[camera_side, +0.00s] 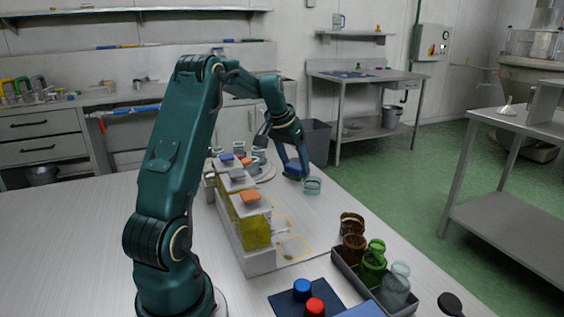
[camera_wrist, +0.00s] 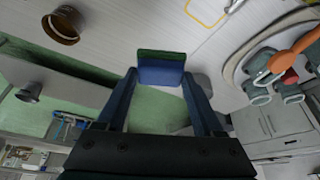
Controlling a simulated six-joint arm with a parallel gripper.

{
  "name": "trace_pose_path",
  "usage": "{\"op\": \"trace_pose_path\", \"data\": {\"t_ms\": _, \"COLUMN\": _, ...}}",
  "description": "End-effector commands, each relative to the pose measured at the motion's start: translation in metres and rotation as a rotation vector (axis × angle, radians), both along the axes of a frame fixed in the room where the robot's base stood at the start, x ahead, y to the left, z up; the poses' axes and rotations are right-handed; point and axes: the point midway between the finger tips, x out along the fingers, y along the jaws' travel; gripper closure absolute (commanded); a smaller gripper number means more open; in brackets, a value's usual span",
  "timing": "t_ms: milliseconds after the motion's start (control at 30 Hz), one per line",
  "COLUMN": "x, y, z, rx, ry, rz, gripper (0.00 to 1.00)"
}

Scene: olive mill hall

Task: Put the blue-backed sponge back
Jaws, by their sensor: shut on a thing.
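My gripper (camera_side: 293,165) is shut on the blue-backed sponge (camera_wrist: 161,73) and holds it over the far right part of the table. In the wrist view the sponge is a small block with a broad blue face and a dark green edge, between the two fingertips (camera_wrist: 160,82). In the side view the sponge (camera_side: 291,171) is small and partly covered by the fingers; I cannot tell its height above the table. Yellow outlines (camera_side: 307,246) are marked on the table beside a pale stepped stand with a yellow block (camera_side: 254,232); one outline shows in the wrist view (camera_wrist: 222,22).
A clear glass jar (camera_side: 312,187) stands close to my gripper. Small jars sit on a round tray (camera_side: 267,172) behind the stand. A dark tray (camera_side: 345,270) of brown, green and clear jars is at the front right, near red (camera_side: 314,307) and blue knobs (camera_side: 302,290).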

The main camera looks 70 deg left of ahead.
Motion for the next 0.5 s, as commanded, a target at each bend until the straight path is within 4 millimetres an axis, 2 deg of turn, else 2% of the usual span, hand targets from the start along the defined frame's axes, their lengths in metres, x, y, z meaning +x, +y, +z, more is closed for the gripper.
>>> {"op": "trace_pose_path", "data": {"t_ms": 167, "x": -0.003, "y": 0.006, "z": 0.013, "rx": 0.002, "ry": -0.003, "rz": -0.084, "gripper": 0.92}}
{"op": "trace_pose_path", "data": {"t_ms": 267, "x": 0.000, "y": 0.006, "z": 0.009, "rx": 0.000, "ry": 0.000, "rz": -0.067, "gripper": 0.92}}
{"op": "trace_pose_path", "data": {"t_ms": 500, "x": 0.042, "y": -0.021, "z": -0.021, "rx": -0.001, "ry": 0.002, "rz": -0.070, "gripper": 0.92}}
